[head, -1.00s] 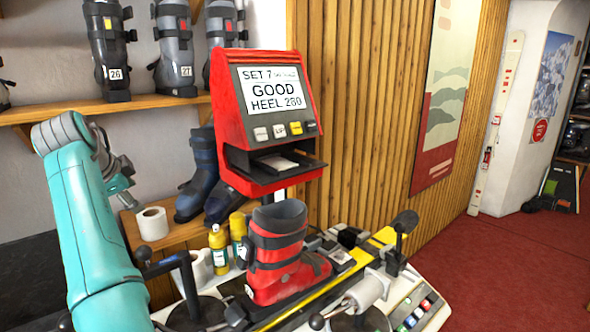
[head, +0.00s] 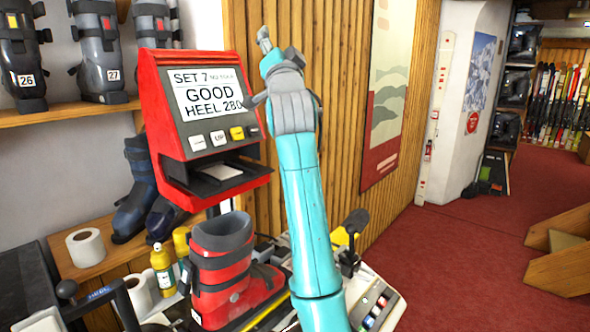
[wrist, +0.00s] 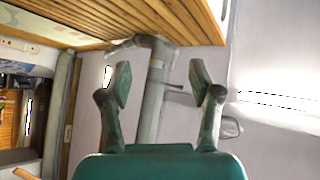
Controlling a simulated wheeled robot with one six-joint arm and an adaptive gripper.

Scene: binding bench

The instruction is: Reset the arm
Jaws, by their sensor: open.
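My teal arm (head: 305,195) stands nearly upright in the head view, in front of the slatted wood wall and right of the red machine. Its upper end bends at a grey joint. My gripper (wrist: 160,82) is open in the wrist view, its two fingers spread with nothing held between them. Behind the fingers are a pale wall and a grey post or pipe. In the head view I cannot clearly make out the fingers at the arm's top.
A red machine (head: 198,118) with a screen reading "GOOD HEEL 280" stands left of my arm. A red ski boot (head: 222,270) sits upright on the bench below it. Other boots (head: 104,50) line a shelf. Red carpet (head: 455,255) is open at right, beside a wooden structure (head: 562,255).

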